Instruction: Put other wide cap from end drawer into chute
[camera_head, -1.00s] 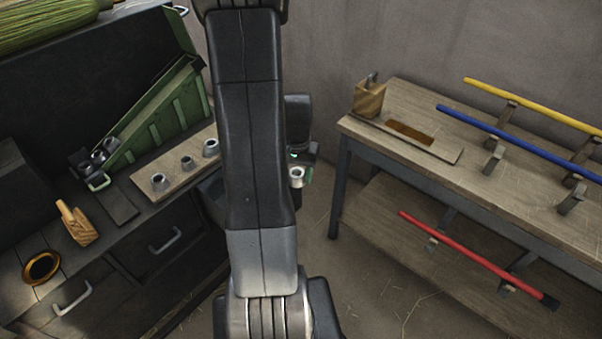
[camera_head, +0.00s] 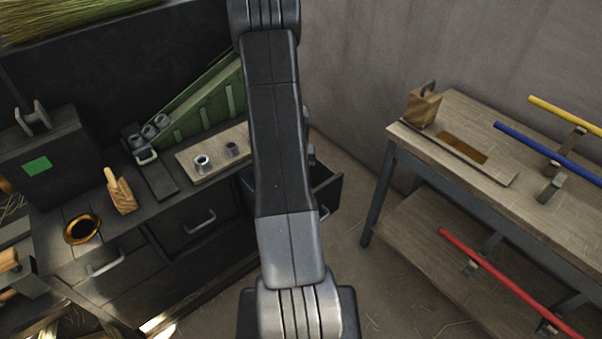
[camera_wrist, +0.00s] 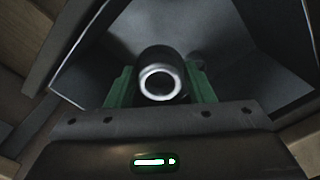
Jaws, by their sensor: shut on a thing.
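My gripper (camera_wrist: 161,90) has green fingers on both sides of a wide cap (camera_wrist: 160,80), a dark cylinder with a bright ring end, and is shut on it. In the head view my arm hides gripper and cap. An open drawer (camera_head: 327,188) shows at the right end of the cabinet, partly behind my arm; its inside is mostly hidden. The green chute (camera_head: 190,112) slopes down to the left on the cabinet top. Several metal caps (camera_head: 150,131) sit at its low end.
A board (camera_head: 213,170) with upright caps (camera_head: 202,162) lies in front of the chute. A wooden block (camera_head: 121,193) and a brass ring (camera_head: 82,229) are at the left. The workbench (camera_head: 480,150) with coloured rods stands at the right; floor is clear between.

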